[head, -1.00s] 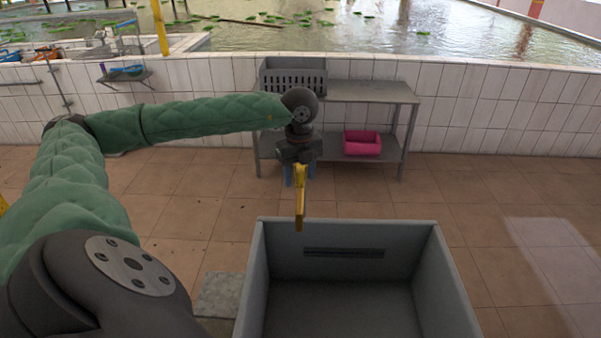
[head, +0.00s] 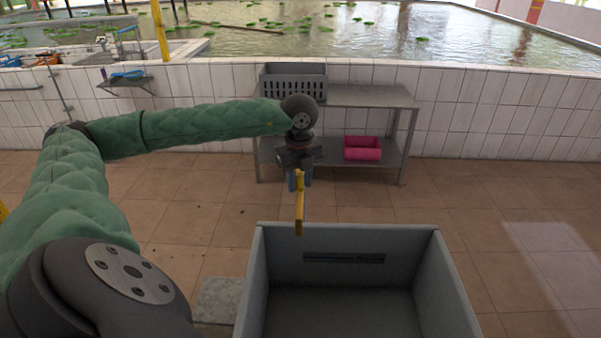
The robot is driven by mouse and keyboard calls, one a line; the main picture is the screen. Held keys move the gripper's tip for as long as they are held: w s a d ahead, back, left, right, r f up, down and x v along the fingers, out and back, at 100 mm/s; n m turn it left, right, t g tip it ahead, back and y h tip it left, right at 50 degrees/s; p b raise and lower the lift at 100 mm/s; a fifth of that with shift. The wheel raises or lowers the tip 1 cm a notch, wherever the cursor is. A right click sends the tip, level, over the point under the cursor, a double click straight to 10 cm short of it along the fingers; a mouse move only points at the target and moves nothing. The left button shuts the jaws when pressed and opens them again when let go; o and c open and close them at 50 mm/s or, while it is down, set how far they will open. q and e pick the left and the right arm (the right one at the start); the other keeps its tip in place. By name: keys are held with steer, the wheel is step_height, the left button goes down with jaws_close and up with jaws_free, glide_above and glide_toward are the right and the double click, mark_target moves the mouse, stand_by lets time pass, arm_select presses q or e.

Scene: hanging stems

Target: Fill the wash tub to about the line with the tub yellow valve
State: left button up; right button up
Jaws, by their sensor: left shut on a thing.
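The grey wash tub (head: 340,238) stands at the bottom centre, open at the top. A dark horizontal strip (head: 344,258) runs along its far inner wall. I see no clear water surface in it; its lower inside is cut off by the frame. The yellow valve handle (head: 299,208) hangs over the tub's far left edge. My left gripper (head: 299,181) is shut on the top of the yellow handle. The valve's body and any spout do not show. My right gripper does not show.
A grey metal table (head: 372,97) stands against the white tiled wall, with a grey slotted crate (head: 292,83) on top and a pink bin (head: 362,148) on its lower shelf. A pond lies beyond the wall. The tiled floor right of the tub is clear.

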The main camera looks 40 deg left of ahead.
arm_select(q)
steer(key=shift+w+d, duration=0.55)
steer(key=shift+w, duration=0.05)
steer(key=shift+c, duration=0.3)
steer(key=shift+w+d, duration=0.7)
steer(key=shift+w, duration=0.25)
steer(key=shift+c, duration=0.5)
steer(key=shift+w+d, duration=0.25)
steer(key=shift+w, duration=0.2)
steer(key=shift+w+d, duration=0.2)
steer(key=shift+w, duration=0.25)
steer(key=shift+c, duration=0.3)
steer(key=shift+o, duration=0.3)
steer(key=shift+w+d, duration=0.25)
steer(key=shift+w, duration=0.8)
